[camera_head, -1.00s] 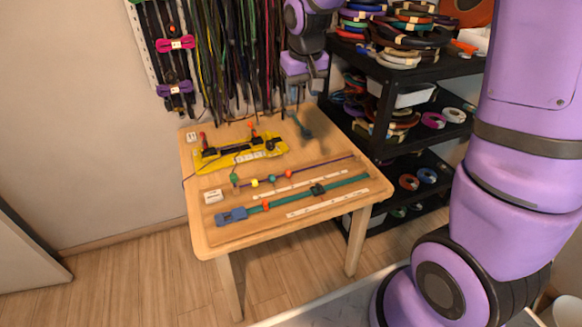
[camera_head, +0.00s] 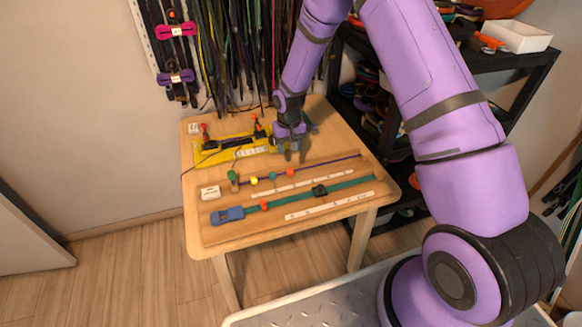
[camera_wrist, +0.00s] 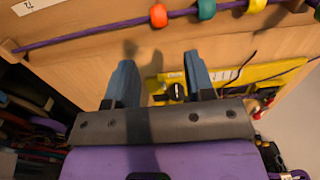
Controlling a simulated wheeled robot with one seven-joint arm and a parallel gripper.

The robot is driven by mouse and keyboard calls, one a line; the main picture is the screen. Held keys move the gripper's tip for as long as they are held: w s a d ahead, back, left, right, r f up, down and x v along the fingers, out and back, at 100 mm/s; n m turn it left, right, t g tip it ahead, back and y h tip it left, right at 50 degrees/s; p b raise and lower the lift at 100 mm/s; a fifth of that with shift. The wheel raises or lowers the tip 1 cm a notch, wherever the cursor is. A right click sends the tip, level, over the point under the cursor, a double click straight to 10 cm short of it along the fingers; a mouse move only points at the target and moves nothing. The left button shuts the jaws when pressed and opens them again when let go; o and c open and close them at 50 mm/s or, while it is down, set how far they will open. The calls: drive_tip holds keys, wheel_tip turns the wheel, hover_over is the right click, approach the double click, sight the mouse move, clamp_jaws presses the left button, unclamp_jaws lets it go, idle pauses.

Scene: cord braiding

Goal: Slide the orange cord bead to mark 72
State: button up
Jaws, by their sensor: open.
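The orange bead (camera_head: 290,172) is the rightmost of the beads on the thin purple cord (camera_head: 325,164) on the table. In the wrist view the orange bead (camera_wrist: 158,15) is at the top, beyond my fingertips. A white scale strip (camera_head: 300,181) lies along the near side of this cord; its marks are too small to read in the head view. In the wrist view a strip end (camera_wrist: 32,4) bears an upside-down number, possibly 72. My gripper (camera_head: 293,156) is open and empty, above the table just behind the orange bead. It also shows in the wrist view (camera_wrist: 160,70).
A teal bead (camera_head: 272,175) and a yellow bead (camera_head: 254,181) sit left of the orange one. A yellow rack (camera_head: 207,158) stands behind. A green strap (camera_head: 345,185) with another orange-red bead (camera_head: 264,206), a blue buckle (camera_head: 227,214) and a second strip (camera_head: 318,211) lie in front.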

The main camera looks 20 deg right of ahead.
sight(289, 169)
wheel_tip(289, 169, down, 11)
drive_tip(key=shift+r, duration=0.15)
idle(0.4)
clamp_jaws()
